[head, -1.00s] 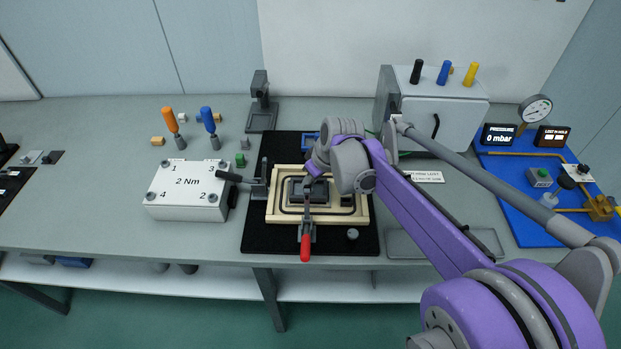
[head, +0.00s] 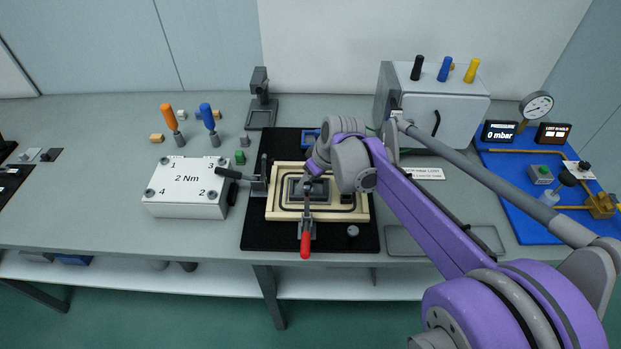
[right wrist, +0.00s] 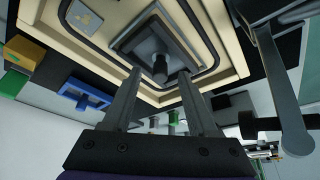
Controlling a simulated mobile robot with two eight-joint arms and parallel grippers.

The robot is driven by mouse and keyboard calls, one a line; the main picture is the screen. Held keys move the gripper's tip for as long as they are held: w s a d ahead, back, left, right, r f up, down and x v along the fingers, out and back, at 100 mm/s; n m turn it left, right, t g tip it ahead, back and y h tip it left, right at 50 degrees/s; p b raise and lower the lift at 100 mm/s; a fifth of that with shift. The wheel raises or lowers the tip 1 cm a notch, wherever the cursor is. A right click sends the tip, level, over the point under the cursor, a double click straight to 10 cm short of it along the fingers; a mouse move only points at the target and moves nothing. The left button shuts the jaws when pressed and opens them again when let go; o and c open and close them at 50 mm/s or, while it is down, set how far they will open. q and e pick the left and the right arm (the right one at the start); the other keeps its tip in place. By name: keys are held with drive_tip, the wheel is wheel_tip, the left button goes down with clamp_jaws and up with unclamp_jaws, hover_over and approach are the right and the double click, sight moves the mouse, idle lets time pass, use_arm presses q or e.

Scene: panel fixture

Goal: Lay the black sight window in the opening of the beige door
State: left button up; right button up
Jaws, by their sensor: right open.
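The beige door (head: 340,208) lies flat on a black mat (head: 258,233), with a dark line running round its face. The black sight window (head: 298,190) shows as a dark rectangle in the middle of the door, partly covered by my right gripper. In the right wrist view the window (right wrist: 143,45) lies in the door's middle, with a short black knob (right wrist: 160,68) standing out from it. My right gripper (right wrist: 160,75) is open, one finger on each side of the knob, with gaps visible. Whether the window is fully seated I cannot tell. My left gripper is out of view.
A red-handled clamp (head: 306,243) stands at the door's front edge, and a black-handled clamp (head: 229,174) at its left. A white 2 Nm box (head: 186,195) stands left of the mat. A blue bracket (head: 309,138) lies behind the door. An empty grey tray (head: 410,245) lies to the right.

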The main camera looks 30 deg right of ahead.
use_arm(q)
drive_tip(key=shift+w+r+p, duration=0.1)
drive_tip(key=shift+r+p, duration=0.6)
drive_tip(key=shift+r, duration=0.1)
use_arm(e)
drive_tip(key=a+v, duration=0.1)
drive_tip(key=v, duration=0.9)
drive_tip(key=shift+d, duration=0.45)
drive_tip(key=shift+s+r, duration=0.1)
drive_tip(key=shift+s, duration=0.05)
